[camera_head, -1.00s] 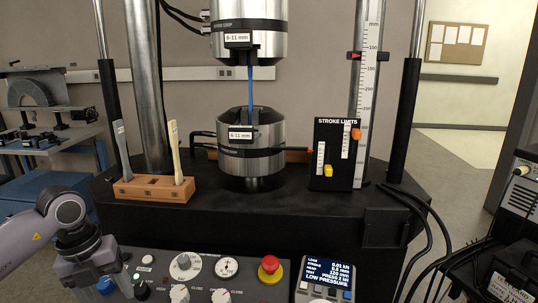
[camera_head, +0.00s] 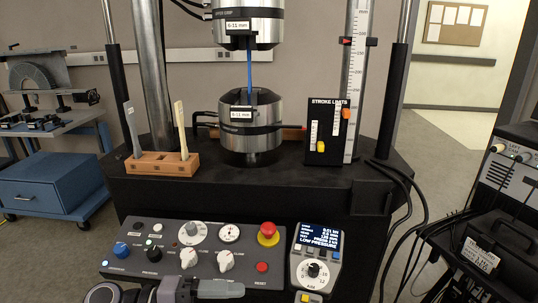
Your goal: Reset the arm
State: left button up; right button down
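My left arm's grey and dark end (camera_head: 175,290) shows at the bottom edge of the head view, in front of the control panel (camera_head: 205,272). My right arm and gripper are out of view. The testing machine holds a thin blue specimen (camera_head: 250,72) upright between the upper grip (camera_head: 262,28) and the lower grip (camera_head: 268,128).
A wooden block (camera_head: 180,168) holding two upright strips stands left of the lower grip. The stroke limits board (camera_head: 336,165) stands right. The panel carries a red emergency button (camera_head: 268,233) and several knobs. A pendant with a display (camera_head: 320,238) sits beside it. Cables hang at right.

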pick_arm(q)
jog(key=s+a+f+n+t+y+p, duration=0.1)
jog(key=a+f+n+t+y, duration=0.5)
jog(key=n, duration=0.6)
jog(key=s+a+f+n+t+y+p, duration=0.2)
jog(key=a+f+n+t+y, duration=0.5)
jog(key=n, duration=0.6)
jog(key=s+f+n+g+y, duration=0.1)
jog(key=s+f+n+g, duration=0.2)
jog(key=s+f, duration=0.3)
jog(key=s+g, duration=0.1)
jog(key=s, duration=0.2)
jog(key=shift+f+n+y, duration=0.3)
jog(key=shift+f, duration=0.1)
jog(key=shift+o, duration=0.4)
jog(key=shift+a, duration=0.1)
